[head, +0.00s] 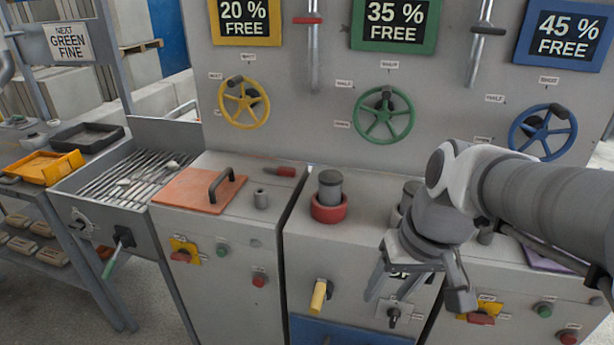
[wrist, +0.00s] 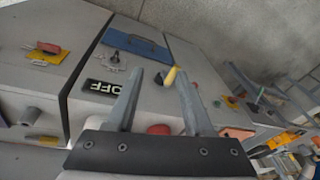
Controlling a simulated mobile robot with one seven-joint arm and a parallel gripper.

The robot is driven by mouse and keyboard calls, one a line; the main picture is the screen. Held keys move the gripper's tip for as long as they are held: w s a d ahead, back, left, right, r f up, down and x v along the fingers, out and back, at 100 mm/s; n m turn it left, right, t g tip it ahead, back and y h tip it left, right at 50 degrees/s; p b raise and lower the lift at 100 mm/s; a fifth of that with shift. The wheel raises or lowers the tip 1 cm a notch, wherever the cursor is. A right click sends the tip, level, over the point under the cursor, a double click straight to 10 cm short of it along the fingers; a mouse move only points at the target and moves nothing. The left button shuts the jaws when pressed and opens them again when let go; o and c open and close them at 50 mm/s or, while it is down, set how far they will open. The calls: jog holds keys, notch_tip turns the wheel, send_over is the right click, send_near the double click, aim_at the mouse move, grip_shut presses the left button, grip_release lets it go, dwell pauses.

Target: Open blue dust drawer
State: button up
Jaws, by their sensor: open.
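The blue dust drawer (head: 350,331) is low on the front of the middle grey cabinet, cut off by the bottom edge of the head view. In the wrist view the blue drawer front (wrist: 140,42) shows whole and looks flush with the cabinet; a small dark part on it is too small to make out. My gripper (head: 418,288) is open and empty, in front of the cabinet, above and to the right of the drawer. In the wrist view its two fingers (wrist: 160,80) point toward the cabinet front, apart from the drawer.
A yellow-handled lever (head: 319,296) sticks out above the drawer. A black knob (head: 393,314) sits right of it, near an OFF sign (wrist: 100,87). A red-collared cylinder (head: 329,205) stands on top. Yellow, green and blue handwheels (head: 384,115) line the back panel.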

jog(key=w+d+f+m+t+y+b, duration=0.2)
jog(key=d+f+m+y+b, duration=0.25)
jog(key=f, duration=1.15)
jog(key=w+d+f+m+t+y+b, duration=0.25)
jog(key=d+f+m+b, duration=0.3)
jog(key=f, duration=1.15)
jog(key=w+d+f+m+t+y+b, duration=0.1)
jog(key=d+f+m+t+y+b, duration=0.3)
jog(key=f, duration=1.2)
jog(key=shift+g, duration=0.55)
jog(key=b+x, duration=0.1)
jog(key=x, duration=0.4)
jog(key=b+x, duration=0.2)
jog(key=x, duration=0.4)
jog(key=b+x, duration=0.1)
jog(key=x, duration=0.5)
jog(key=shift+w+a+f, duration=0.1)
jog(key=shift+w+f, duration=0.1)
jog(key=shift+f, duration=0.15)
jog(key=shift+c, duration=0.4)
grip_shut()
